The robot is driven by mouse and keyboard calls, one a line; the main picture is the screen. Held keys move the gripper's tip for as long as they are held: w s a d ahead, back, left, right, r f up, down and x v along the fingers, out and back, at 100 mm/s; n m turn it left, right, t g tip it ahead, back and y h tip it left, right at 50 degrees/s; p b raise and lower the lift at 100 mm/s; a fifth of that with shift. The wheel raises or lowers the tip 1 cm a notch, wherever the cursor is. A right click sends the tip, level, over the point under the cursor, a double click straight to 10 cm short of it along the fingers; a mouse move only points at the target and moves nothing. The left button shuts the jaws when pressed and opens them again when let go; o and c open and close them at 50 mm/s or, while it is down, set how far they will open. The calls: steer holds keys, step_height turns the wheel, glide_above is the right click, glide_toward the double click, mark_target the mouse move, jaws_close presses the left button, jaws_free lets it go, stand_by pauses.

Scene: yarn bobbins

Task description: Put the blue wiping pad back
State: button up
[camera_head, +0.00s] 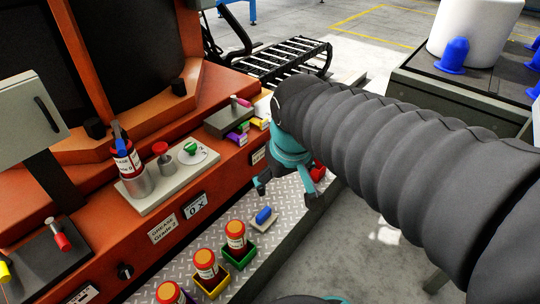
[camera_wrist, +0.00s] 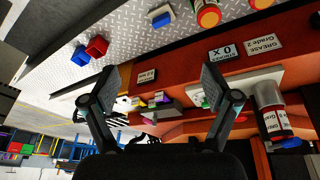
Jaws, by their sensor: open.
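My gripper (camera_head: 286,187) is open and empty, held above the patterned metal ledge (camera_head: 198,245). Both fingers also show spread in the wrist view (camera_wrist: 158,88). A small blue piece (camera_head: 263,215) sits on a pale plate on the ledge, below and in front of my gripper. It also shows at the top of the wrist view (camera_wrist: 161,19). Another blue thing (camera_wrist: 80,56) lies beside a red box (camera_wrist: 97,46) in the wrist view. In the head view the red box (camera_head: 318,171) is partly behind my gripper. I cannot tell which blue thing is the wiping pad.
Red jars with orange lids (camera_head: 236,235) stand in coloured trays along the ledge. An orange machine (camera_head: 115,215) borders it on the left. Its shelf carries a red bottle (camera_head: 125,160), knobs and several coloured blocks (camera_head: 238,138). A dark table (camera_head: 465,85) stands at right.

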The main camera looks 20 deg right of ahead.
steer(key=s, duration=0.2)
steer(key=s+m+t, duration=0.1)
steer(key=s, duration=0.1)
steer(key=s+t, duration=0.1)
steer(key=s, duration=0.1)
steer(key=shift+r, duration=0.25)
step_height(320, 180, up, 5)
steer(key=p, duration=0.5)
steer(key=shift+r, duration=0.2)
stand_by(0.4)
